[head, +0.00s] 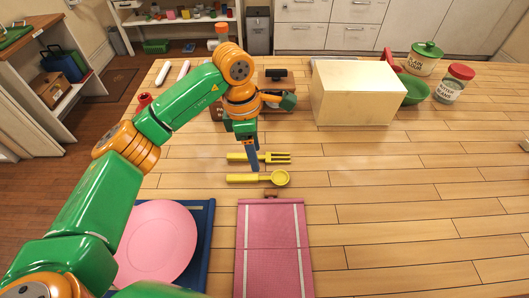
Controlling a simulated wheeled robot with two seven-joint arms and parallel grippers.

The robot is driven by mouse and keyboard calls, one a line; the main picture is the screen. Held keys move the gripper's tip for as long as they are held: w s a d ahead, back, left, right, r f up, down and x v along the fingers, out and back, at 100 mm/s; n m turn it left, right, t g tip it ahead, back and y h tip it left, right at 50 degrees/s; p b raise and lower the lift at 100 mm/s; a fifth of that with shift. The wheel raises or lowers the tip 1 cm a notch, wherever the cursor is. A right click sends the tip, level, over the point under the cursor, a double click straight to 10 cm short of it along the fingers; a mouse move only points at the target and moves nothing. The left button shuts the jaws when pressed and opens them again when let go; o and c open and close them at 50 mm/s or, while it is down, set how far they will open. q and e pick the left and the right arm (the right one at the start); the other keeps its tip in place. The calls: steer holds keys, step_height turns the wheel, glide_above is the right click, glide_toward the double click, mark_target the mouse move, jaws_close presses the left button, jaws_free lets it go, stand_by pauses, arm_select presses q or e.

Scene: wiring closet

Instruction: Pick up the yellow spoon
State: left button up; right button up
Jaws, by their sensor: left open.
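The yellow spoon (257,178) lies flat on the wooden table, its handle to the left and its round bowl to the right. A yellow fork (276,157) lies parallel to it, just behind. My left gripper (253,162) reaches down over the fork, its blue fingers ending just behind the spoon's handle. It is open and holds nothing that I can see. The fingers hide part of the fork's handle. I cannot tell how high the fingertips are above the table. My right gripper is not in view.
A pink mat (272,258) lies in front of the spoon. A pink plate (157,243) sits on a blue tray (204,222) at front left. A cream box (354,93), green bowl (415,90) and two jars stand at the back. The table's right side is clear.

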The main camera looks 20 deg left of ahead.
mark_target(258, 176)
arm_select(q)
steer(key=shift+s+f+p, duration=0.25)
steer(key=shift+f+p, duration=0.05)
steer(key=shift+s+d+f+p, duration=0.25)
steer(key=shift+s+f+p, duration=0.55)
steer(key=shift+f+p, duration=0.3)
step_height(258, 176, down, 3)
steer(key=shift+w+d+r, duration=0.1)
steer(key=shift+w+f, duration=0.35)
steer(key=shift+f, duration=0.05)
steer(key=shift+s+r, duration=0.15)
jaws_close()
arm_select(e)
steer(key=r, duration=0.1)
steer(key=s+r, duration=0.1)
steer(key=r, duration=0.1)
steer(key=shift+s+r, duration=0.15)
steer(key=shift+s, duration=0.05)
